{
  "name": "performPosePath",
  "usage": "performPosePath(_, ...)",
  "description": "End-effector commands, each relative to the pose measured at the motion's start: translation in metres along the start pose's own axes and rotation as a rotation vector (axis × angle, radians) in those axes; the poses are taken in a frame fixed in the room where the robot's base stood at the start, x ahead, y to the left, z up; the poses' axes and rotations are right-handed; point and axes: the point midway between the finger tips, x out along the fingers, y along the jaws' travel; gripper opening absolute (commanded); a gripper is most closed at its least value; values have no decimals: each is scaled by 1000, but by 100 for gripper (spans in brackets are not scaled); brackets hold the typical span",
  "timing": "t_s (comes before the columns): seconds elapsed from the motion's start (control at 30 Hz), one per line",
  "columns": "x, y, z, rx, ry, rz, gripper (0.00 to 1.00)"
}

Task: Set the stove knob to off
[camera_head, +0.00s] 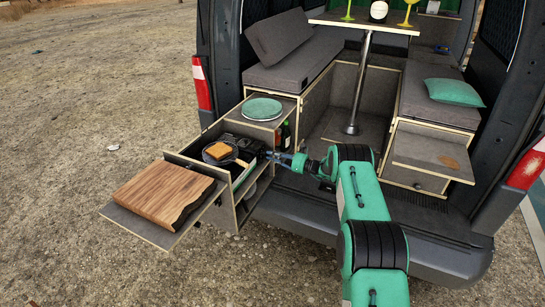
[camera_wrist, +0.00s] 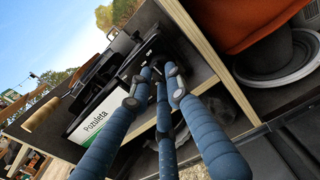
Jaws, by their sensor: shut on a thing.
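The dark camping stove (camera_head: 250,143) sits in the pulled-out kitchen drawer at the van's left side, with a pan (camera_head: 208,159) holding a slice of toast (camera_head: 219,150) on it. My gripper (camera_head: 277,157) reaches in from the right to the stove's front side. In the wrist view the blue fingers of my gripper (camera_wrist: 158,80) are closed together at the black stove front (camera_wrist: 133,64). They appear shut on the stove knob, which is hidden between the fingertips. Small pale lettering shows just above the fingers; the knob's setting cannot be read.
A white and green box (camera_wrist: 92,122) lies beside the stove. A wooden cutting board (camera_head: 160,190) rests on the drawer's outer shelf. A table post (camera_head: 358,85) rises inside the van.

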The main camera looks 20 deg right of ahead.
Motion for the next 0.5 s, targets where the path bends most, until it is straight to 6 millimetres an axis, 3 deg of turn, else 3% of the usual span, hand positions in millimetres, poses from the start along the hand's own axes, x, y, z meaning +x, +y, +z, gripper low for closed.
performPosePath(0.17,-1,1,-4,4,3,0,0)
performPosePath(0.2,-1,1,-4,4,3,0,19)
performPosePath(0.3,-1,1,-3,3,2,0,36)
performPosePath(0.5,0,0,-2,1,1,0,36)
